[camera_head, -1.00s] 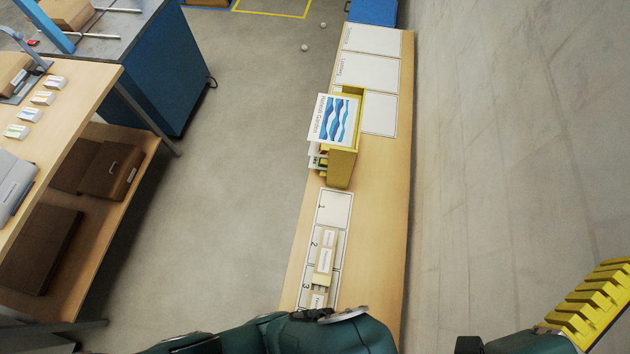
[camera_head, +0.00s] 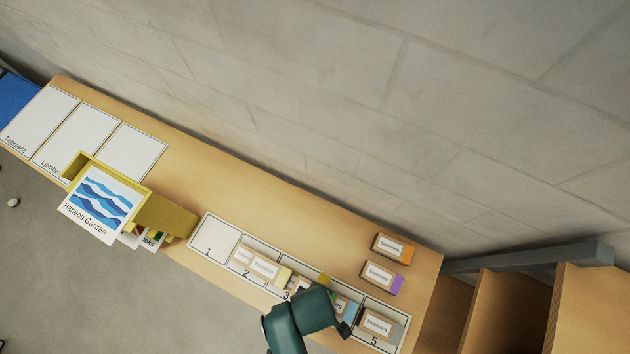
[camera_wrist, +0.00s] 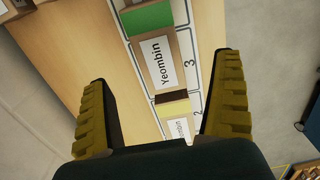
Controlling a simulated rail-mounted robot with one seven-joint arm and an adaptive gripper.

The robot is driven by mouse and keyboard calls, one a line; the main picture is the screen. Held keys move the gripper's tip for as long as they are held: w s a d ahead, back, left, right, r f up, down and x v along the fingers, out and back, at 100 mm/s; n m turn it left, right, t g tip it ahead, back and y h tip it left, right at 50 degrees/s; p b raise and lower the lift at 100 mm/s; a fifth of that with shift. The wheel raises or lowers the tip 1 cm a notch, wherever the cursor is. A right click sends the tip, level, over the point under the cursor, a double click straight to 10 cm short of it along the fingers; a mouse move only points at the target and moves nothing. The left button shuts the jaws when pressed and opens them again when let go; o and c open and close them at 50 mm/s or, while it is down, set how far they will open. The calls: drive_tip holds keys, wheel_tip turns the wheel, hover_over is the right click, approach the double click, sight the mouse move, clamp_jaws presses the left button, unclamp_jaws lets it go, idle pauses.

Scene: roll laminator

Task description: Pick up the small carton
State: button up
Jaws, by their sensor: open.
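Several small cartons with white labels lie along a numbered strip on the bench; I cannot tell which one the task means. In the wrist view, a brown carton labelled "Yeombin" (camera_wrist: 150,76) with a green end lies by number 3. Below it, a yellow-ended carton (camera_wrist: 172,108) lies by number 2, partly hidden by my wrist; it also shows in the head view (camera_head: 265,266). My gripper (camera_wrist: 165,68) is open and empty above the strip, its yellow ridged fingers apart on either side of the row. In the head view my arm hides part of the cartons around 3 and 4.
A carton (camera_head: 376,322) lies in slot 5. An orange-ended carton (camera_head: 394,248) and a purple-ended one (camera_head: 382,276) lie behind the strip. A yellow holder (camera_head: 165,214) with a "Haneoli Garden" card (camera_head: 103,205) stands left of slot 1. A wall runs behind the bench.

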wheel_tip(320, 180, down, 9)
drive_tip(key=shift+w+d+f+b, duration=0.1)
drive_tip(key=shift+w+d+b, duration=0.05)
drive_tip(key=shift+b, duration=0.2)
drive_tip(key=shift+c, duration=0.3)
drive_tip(key=c, duration=1.3)
